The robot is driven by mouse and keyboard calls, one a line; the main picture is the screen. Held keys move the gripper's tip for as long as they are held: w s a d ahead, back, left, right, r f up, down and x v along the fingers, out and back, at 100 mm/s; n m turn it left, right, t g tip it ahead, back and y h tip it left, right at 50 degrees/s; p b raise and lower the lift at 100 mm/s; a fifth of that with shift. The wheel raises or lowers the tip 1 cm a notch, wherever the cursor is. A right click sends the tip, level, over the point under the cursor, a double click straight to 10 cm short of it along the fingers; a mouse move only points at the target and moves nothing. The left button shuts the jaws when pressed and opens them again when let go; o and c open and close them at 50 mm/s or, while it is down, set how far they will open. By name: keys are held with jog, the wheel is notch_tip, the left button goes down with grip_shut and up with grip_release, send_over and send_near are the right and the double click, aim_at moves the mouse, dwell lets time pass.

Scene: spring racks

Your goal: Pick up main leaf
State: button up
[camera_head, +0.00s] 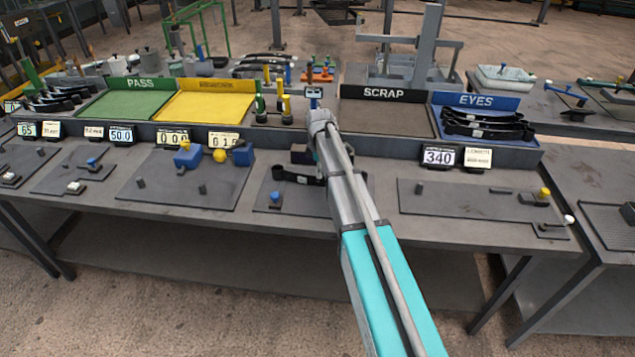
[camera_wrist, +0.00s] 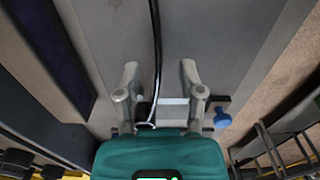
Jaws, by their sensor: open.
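The main leaf appears in the wrist view as a thin black strip (camera_wrist: 157,45) seen edge-on, running from the top edge down between my fingers. My gripper (camera_wrist: 160,72) is open, with one finger on each side of the strip and a visible gap on both sides. In the head view, a dark leaf (camera_head: 291,175) lies on a grey fixture plate (camera_head: 262,203) at the middle of the bench. My arm hides its right part, and my gripper's fingers are not clear there.
A blue knob (camera_wrist: 222,119) sits right of my fingers. The SCRAP tray (camera_head: 385,116) looks empty; the EYES tray (camera_head: 446,98) at right holds several black leaves. A black block (camera_head: 302,154) stands behind the leaf. The bench's front right plate (camera_head: 450,205) has free room.

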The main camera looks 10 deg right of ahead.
aim_at(319, 186)
jog(key=shift+f, duration=0.1)
dwell(0.3)
jog(key=shift+w+f+b, duration=0.15)
jog(key=shift+f+b, duration=2.4)
jog(key=shift+b, duration=0.05)
grip_shut()
